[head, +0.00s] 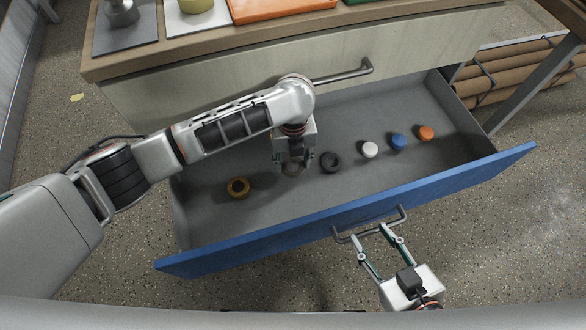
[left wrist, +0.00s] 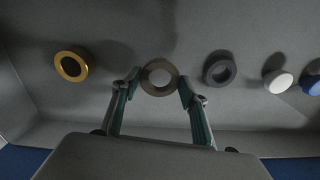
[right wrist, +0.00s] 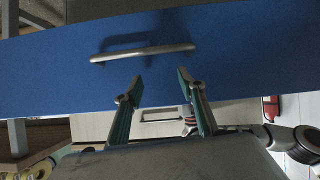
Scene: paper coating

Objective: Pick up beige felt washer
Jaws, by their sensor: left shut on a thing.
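The beige felt washer (left wrist: 159,92) is a grey-beige ring in the left wrist view, between the two fingertips of my left gripper (left wrist: 157,84). My left gripper (head: 293,160) reaches down into the open drawer and is shut on the washer. In the head view the washer (head: 292,170) is mostly hidden by the fingers, near the drawer floor. I cannot tell if it still touches the floor. My right gripper (head: 369,234) is outside the drawer front, fingers apart and empty, close to the drawer handle (right wrist: 145,52).
The drawer (head: 330,222) also holds a yellow ring (head: 238,195) to the left, and a dark ring (head: 330,169), a white piece (head: 370,149), a blue piece (head: 397,141) and an orange piece (head: 426,132) to the right. The worktop edge (head: 200,63) lies behind my left arm.

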